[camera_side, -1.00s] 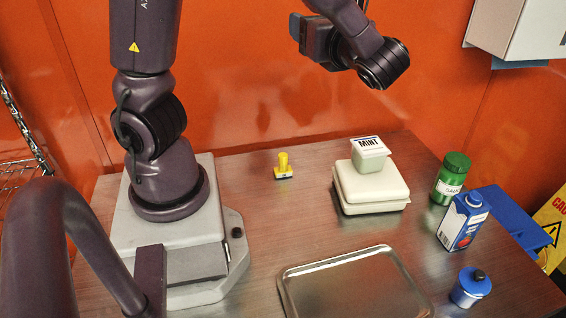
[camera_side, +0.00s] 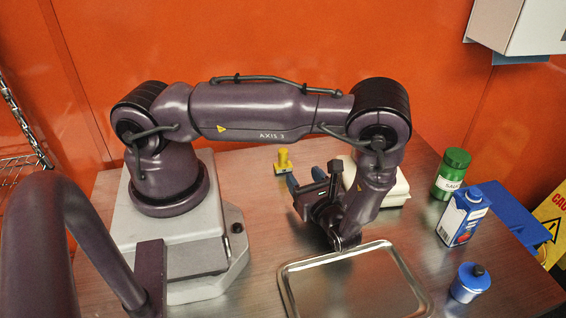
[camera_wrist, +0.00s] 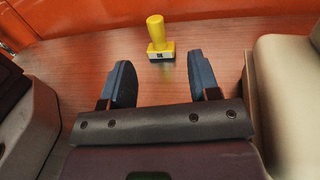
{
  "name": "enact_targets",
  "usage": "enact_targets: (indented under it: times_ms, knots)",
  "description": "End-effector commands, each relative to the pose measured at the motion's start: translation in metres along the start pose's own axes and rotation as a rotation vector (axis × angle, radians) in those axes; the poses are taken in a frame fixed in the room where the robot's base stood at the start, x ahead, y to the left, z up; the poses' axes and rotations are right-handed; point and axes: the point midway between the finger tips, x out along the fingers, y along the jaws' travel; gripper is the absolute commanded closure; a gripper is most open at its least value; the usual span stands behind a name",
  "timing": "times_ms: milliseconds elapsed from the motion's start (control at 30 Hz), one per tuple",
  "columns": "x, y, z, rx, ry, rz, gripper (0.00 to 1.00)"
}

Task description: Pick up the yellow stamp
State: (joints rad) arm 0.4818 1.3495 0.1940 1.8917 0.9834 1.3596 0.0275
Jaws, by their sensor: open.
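The yellow stamp (camera_side: 284,161) stands upright on the table behind my gripper (camera_side: 302,178) in the side view. In the wrist view the stamp (camera_wrist: 157,38) shows its yellow knob and a dark-edged base, beyond the fingertips and roughly between them. My gripper (camera_wrist: 160,72) is open and empty, with its two blue fingers pointing toward the stamp. The stamp is apart from the fingers. In the side view my arm partly hides the fingers.
A cream box (camera_side: 391,190) is right of my gripper, partly hidden by my arm; its side (camera_wrist: 287,100) is close on the right in the wrist view. A metal tray (camera_side: 350,290) lies in front. A green jar (camera_side: 452,175), blue carton (camera_side: 463,215) and blue pot (camera_side: 469,284) stand at right.

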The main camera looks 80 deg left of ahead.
Motion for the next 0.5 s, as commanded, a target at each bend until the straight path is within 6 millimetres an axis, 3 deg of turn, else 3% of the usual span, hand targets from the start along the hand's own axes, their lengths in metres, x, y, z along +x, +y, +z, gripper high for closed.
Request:
enact_targets:
  times_ms: [300,500]
  knots:
    - [0.052,0.001,-0.002,0.004,-0.003,0.003,0.44]
    - [0.074,0.001,-0.002,0.002,-0.002,0.001,0.44]
